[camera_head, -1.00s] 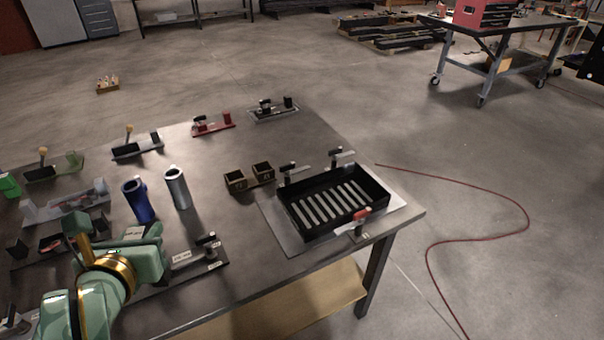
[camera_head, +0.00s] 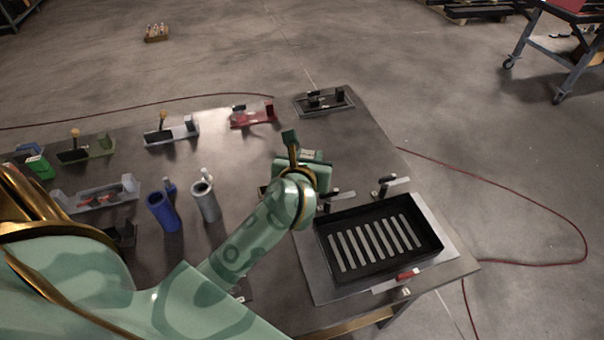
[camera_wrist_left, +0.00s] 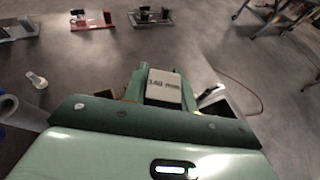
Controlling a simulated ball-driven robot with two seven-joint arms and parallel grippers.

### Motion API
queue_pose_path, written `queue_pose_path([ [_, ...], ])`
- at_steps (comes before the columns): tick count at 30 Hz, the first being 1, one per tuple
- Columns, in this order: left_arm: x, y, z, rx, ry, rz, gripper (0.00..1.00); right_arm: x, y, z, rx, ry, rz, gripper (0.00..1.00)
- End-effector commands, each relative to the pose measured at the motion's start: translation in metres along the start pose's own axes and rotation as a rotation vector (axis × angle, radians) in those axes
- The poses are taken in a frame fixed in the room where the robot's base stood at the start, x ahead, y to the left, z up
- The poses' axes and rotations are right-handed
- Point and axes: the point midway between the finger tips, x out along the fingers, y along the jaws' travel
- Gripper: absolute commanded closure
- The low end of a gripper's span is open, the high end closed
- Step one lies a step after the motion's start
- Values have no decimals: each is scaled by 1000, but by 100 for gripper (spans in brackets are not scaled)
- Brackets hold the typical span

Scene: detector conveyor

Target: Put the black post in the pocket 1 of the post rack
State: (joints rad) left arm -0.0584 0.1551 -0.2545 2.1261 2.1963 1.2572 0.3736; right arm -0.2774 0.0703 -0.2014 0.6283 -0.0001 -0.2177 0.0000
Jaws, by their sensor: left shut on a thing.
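My left gripper (camera_head: 300,162) is over the table, right of the silver cylinder. In the left wrist view, my left gripper (camera_wrist_left: 160,88) is shut on a post (camera_wrist_left: 166,88) with dark sides and a pale end label reading "140 mm". In the head view the gripper and forearm hide the post. The brown post rack (camera_head: 264,191) is almost wholly hidden behind the gripper, with only a sliver showing at its left. I cannot see its pockets or tell how high the post is above them. My right gripper is not in view.
A black slotted tray (camera_head: 436,247) on a metal plate, with clamps behind it, stands to the right. Blue (camera_head: 163,212) and silver (camera_head: 206,203) cylinders stand left of my forearm. Red (camera_head: 252,115) and black (camera_head: 324,101) fixtures line the table's back edge.

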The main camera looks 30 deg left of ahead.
Motion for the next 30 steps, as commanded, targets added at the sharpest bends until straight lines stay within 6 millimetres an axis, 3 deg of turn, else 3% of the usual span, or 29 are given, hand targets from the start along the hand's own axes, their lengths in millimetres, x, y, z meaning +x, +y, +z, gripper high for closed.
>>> queue_pose_path([
  [1, -4, 5, 1, -16, 10, 36, 100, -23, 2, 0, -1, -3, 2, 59],
  [6, 6, 15, -25, -39, 1, 95, 100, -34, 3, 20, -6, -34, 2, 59],
  [8, 18, 17, -31, -42, -3, 100, 100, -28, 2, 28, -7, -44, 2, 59],
  [12, 62, 24, -38, -41, -6, 101, 100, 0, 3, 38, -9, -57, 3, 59],
  [16, 104, 30, -40, -42, -5, 100, 100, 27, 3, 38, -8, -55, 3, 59],
  [18, 122, 32, -52, -40, -1, 99, 100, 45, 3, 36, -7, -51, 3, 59],
  [24, 151, 36, -64, -40, -2, 99, 100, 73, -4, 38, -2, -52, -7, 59],
  [30, 160, 37, -64, -42, -3, 97, 100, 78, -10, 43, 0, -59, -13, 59],
])
